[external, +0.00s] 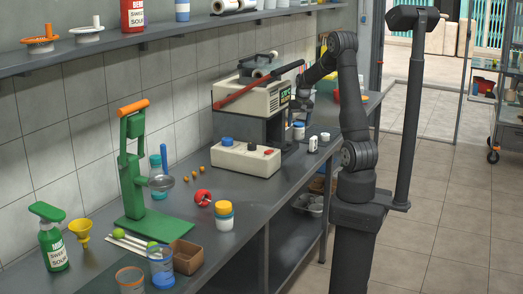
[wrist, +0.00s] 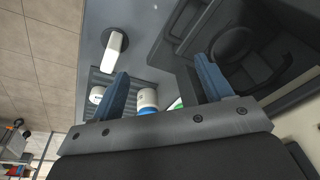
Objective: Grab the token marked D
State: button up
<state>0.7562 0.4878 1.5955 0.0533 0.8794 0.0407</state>
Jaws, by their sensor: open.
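I cannot make out a token marked D in either view; no letter is readable on the small pieces. My gripper (wrist: 161,66) is open, its two blue-grey fingers apart with nothing held between them. In the external view my gripper (external: 303,93) is above the far part of the bench, beside the press machine, and partly hidden by my arm. In the wrist view a white and blue jar (wrist: 148,99) shows beyond the fingers, on or by a ribbed grey tray (wrist: 104,78). A white block-shaped piece (wrist: 114,50) and a round white piece (wrist: 97,94) are left of it.
The cream press machine (external: 250,160) with a red lever (external: 258,86) stands beside my arm. A small white canister (external: 313,144) is near the bench edge. A green hand press (external: 132,170), a white tub (external: 224,222) and bottles stand nearer the camera. A shelf (external: 150,38) runs above.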

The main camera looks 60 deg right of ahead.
jog(key=s+d, duration=0.3)
jog(key=d, duration=0.7)
jog(key=n+t+h, duration=0.1)
jog(key=t+h, duration=0.1)
send_near(326, 135)
jog(key=x, duration=0.5)
jog(key=shift+w+d+r, duration=0.3)
jog(key=shift+w+d, duration=0.05)
jog(key=shift+s+x, duration=0.15)
jog(key=shift+x, duration=1.15)
jog(key=shift+s+x, duration=0.15)
jog(key=shift+x, duration=1.2)
jog(key=shift+a+f, duration=0.1)
jog(key=c, duration=1.1)
